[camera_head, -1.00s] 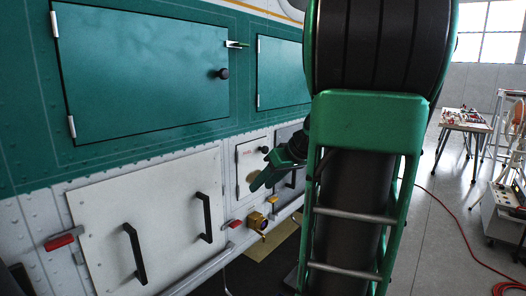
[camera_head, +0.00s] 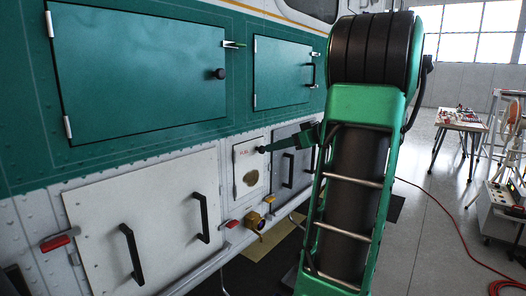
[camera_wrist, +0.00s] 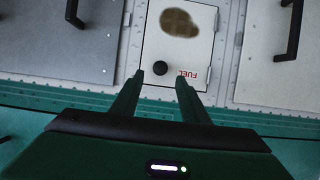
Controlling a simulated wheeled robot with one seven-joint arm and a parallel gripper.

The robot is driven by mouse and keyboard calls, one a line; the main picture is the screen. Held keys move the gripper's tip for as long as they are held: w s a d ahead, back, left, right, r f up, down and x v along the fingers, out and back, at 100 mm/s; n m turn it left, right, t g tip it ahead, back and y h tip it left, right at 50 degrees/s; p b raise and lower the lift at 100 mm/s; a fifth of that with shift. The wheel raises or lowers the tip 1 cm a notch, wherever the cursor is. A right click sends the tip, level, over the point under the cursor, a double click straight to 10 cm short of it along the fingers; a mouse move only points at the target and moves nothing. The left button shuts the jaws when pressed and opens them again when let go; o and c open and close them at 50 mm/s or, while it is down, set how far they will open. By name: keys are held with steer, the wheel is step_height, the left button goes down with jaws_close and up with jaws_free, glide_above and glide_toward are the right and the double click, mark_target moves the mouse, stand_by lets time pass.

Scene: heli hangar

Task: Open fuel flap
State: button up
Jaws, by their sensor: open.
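The fuel flap (camera_head: 248,172) is a small white panel low on the helicopter's side, with a brownish stain, and it looks closed. In the wrist view the flap (camera_wrist: 203,48) shows upside down, with the red word FUEL and a round black knob (camera_wrist: 160,68) near its edge. My gripper (camera_wrist: 160,77) is open, its two dark fingers on either side of the knob in that picture. I cannot tell how far the fingertips stand from the knob. In the head view my gripper (camera_head: 265,150) reaches in from the right over the flap's upper part, and the knob is hard to make out.
A teal door (camera_head: 140,75) with a knob is above left. A white panel (camera_head: 150,215) with two black handles is left of the flap, and a grey panel (camera_head: 290,165) is right. A table (camera_head: 460,120) stands far right.

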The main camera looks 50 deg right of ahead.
steer(key=shift+x, duration=3)
jaws_close()
